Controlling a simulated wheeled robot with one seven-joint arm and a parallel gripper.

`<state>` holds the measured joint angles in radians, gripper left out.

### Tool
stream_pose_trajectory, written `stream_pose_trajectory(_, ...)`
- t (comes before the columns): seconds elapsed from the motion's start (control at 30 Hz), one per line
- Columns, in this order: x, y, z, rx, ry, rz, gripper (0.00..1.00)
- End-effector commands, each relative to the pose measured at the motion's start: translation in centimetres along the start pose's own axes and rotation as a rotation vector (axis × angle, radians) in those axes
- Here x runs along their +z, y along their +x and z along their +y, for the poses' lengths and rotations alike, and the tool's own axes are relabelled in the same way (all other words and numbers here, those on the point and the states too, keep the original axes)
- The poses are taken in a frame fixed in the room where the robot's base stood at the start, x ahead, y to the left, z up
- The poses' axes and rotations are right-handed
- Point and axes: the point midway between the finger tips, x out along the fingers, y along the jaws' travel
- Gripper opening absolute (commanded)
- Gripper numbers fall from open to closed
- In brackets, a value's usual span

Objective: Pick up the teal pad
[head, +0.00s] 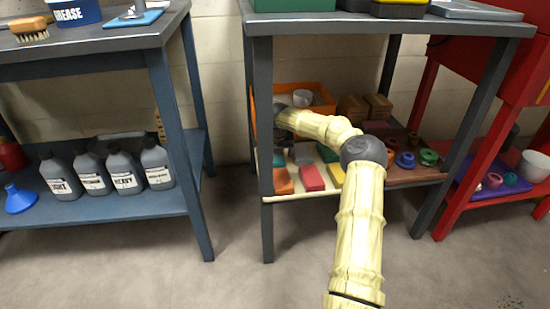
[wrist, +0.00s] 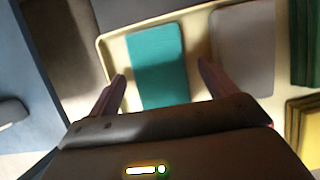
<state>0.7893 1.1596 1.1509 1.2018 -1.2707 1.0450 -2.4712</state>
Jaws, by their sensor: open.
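The teal pad (wrist: 158,62) lies flat in a cream tray (wrist: 110,42), with a grey pad (wrist: 243,50) to its right in the wrist view. My gripper (wrist: 161,72) is open, one finger on each side of the teal pad's near part, and nothing is held. Whether the fingertips are above the pad or level with it I cannot tell. In the head view a small patch of the teal pad (head: 279,160) shows on the lower shelf, behind the table leg. The gripper's fingers cannot be made out there.
An orange pad (head: 283,181), a red pad (head: 312,178) and a yellow pad (head: 337,173) lie along the tray's front. Dark green pads (wrist: 306,40) are stacked at right in the wrist view. An orange bin (head: 322,95) stands behind my arm; the grey table leg (head: 264,150) is close.

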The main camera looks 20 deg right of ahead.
Motion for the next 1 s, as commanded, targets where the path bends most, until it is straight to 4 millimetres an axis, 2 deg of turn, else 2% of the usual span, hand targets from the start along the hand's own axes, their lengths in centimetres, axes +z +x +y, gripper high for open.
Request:
stream_pose_trajectory(0.17,0.0,0.0,0.0,0.0,0.0,0.0,0.85)
stream_pose_trajectory(0.4,0.0,0.0,0.0,0.0,0.0,0.0,0.37)
stream_pose_trajectory(0.77,0.2,-0.4,0.0,-0.001,-0.001,-0.001,0.36)
stream_pose_trajectory(1.0,1.3,-3.0,0.0,-0.001,-0.002,-0.003,0.36)
